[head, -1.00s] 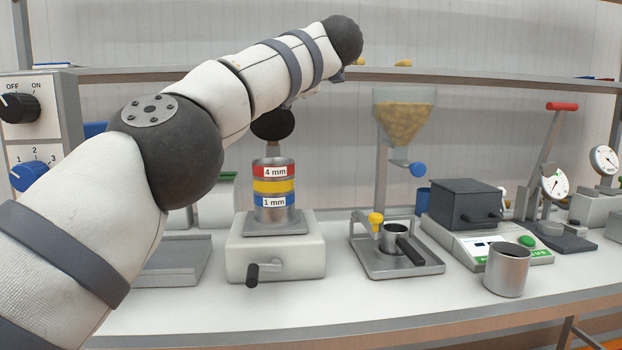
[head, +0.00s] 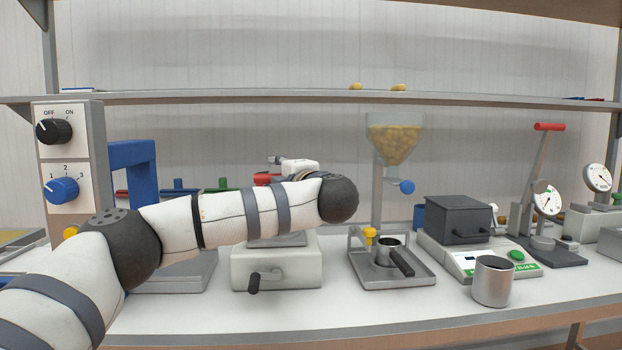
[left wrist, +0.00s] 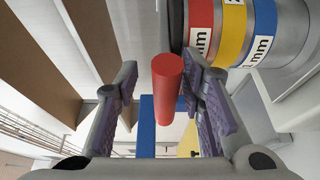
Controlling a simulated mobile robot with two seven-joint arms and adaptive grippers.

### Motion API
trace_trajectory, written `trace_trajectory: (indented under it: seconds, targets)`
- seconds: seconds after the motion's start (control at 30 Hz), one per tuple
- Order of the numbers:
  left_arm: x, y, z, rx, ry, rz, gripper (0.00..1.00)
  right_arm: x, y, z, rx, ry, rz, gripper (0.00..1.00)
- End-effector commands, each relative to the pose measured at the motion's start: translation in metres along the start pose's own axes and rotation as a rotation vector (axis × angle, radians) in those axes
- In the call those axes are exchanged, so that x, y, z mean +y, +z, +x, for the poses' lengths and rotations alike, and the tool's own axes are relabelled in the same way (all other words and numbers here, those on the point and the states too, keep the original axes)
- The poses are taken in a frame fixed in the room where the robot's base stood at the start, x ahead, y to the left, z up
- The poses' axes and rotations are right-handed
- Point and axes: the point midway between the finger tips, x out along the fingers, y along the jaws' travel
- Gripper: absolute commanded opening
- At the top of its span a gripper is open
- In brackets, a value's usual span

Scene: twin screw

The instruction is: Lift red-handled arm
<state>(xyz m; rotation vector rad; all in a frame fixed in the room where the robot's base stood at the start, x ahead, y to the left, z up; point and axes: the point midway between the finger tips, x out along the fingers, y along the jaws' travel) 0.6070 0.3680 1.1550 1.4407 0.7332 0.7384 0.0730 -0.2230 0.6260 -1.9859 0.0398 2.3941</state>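In the head view a lever arm with a red crossbar handle (head: 550,127) stands raised on a press at the right, far from my left arm. In the left wrist view a red cylindrical handle (left wrist: 167,82) lies between the fingers of my left gripper (left wrist: 155,108), nearer the right finger, with a gap to the left one. The gripper is open. I cannot tell which item this red handle belongs to. In the head view my left gripper (head: 292,168) is partly hidden behind my left arm, and a small red part (head: 265,178) shows beside it. My right gripper is out of view.
A sieve stack with red, yellow and blue bands (left wrist: 233,30) is close beside the gripper. A blue frame (head: 130,155), hopper (head: 395,140), portafilter tray (head: 392,270) and metal cup (head: 493,282) stand around. A shelf edge runs above.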

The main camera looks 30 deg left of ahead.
Motion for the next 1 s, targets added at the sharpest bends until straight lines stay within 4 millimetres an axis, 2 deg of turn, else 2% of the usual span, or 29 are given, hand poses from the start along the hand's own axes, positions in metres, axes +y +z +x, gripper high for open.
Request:
trace_trajectory:
  seconds: [0.03, 0.3, 0.47, 0.63, 1.0]
  targets:
    - [0.006, -0.010, -0.007, -0.001, 0.007, -0.011, 0.36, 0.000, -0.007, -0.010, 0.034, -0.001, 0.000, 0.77]
    - [0.000, -0.005, -0.077, -0.005, 0.003, -0.001, 0.36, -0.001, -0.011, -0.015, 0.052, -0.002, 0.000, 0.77]
    - [-0.002, -0.002, -0.109, -0.013, 0.003, 0.003, 0.36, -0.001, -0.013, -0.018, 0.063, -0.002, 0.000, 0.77]
    - [-0.005, 0.003, -0.116, -0.025, -0.002, 0.008, 0.36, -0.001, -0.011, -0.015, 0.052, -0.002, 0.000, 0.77]
    - [-0.006, 0.003, -0.117, -0.026, -0.005, 0.007, 0.36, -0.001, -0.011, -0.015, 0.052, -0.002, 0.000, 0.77]
